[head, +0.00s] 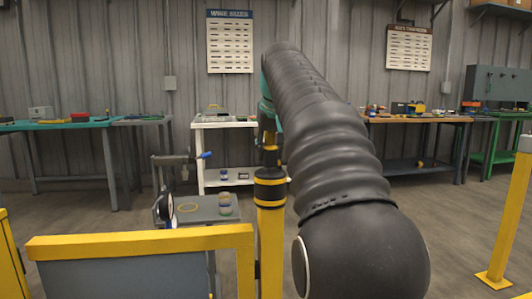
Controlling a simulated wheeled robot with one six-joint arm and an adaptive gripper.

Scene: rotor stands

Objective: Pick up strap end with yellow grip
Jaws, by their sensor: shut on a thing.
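My arm reaches up and away through the middle of the head view, and its teal wrist shows behind the black sleeve. Below the wrist, my gripper (268,140) points down just above the black-and-yellow post (271,225). It is small and partly hidden by my arm. The strap itself cannot be made out. I cannot tell whether the yellow piece touches the post top.
A yellow-railed barrier (140,243) stands at the front left, and another yellow post (508,215) at the right. A grey stand (200,210) with rings is behind the barrier. Workbenches (425,120) line the back wall. Open floor lies between.

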